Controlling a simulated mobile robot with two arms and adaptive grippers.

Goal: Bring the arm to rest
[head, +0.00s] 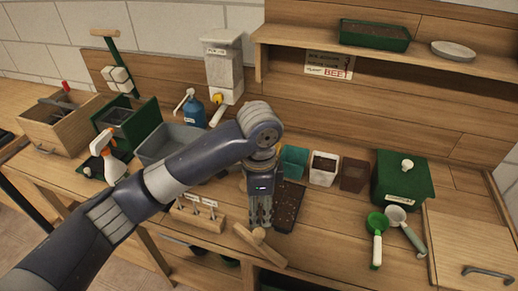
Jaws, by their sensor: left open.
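My left arm comes in from the lower left and reaches over the middle of the bench (335,238). My left gripper (260,222) points down at the arm's end, near a wooden tool (262,247) and a dark tray (289,209). The gripper is open, and I see nothing held in it. Whether its fingertips touch the wooden tool or the tray, I cannot tell. The arm hides part of the grey bin (152,150) and the bench behind it. My right gripper is not in view.
Teal, white and brown pots (323,169) and a green lidded box (402,180) stand right of the gripper. Green and white scoops (377,240) lie at the front right. A wooden rack (198,214) stands left. A shelf (400,62) overhangs the back right.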

